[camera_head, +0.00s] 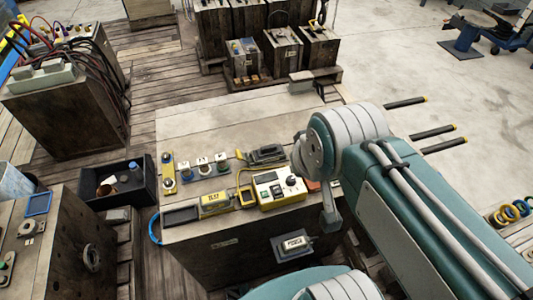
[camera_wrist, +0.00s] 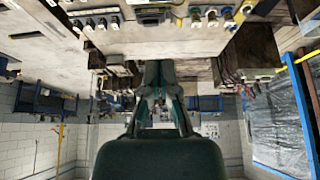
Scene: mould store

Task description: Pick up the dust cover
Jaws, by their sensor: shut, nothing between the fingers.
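I cannot make out a thing that is clearly the dust cover in either view. A wooden bench (camera_head: 240,118) carries meters and small parts. On it lie a yellow meter box with a dial (camera_head: 278,187), a yellow unit with a display (camera_head: 214,204) and a dark clamp-like tool (camera_head: 262,155). My gripper (camera_wrist: 158,70) shows in the wrist view, its fingers together and empty, apart from the bench items at the top of that upside-down picture. In the head view my arm crosses the right side and hides part of the bench; the fingers are not clear there.
A black bin (camera_head: 122,182) stands left of the bench. Dark boxes with cables (camera_head: 68,112) are at the left, and more boxes (camera_head: 285,50) stand behind. Dark prongs with yellow tips (camera_head: 438,133) stick out at the right. Concrete floor (camera_head: 400,60) is open at upper right.

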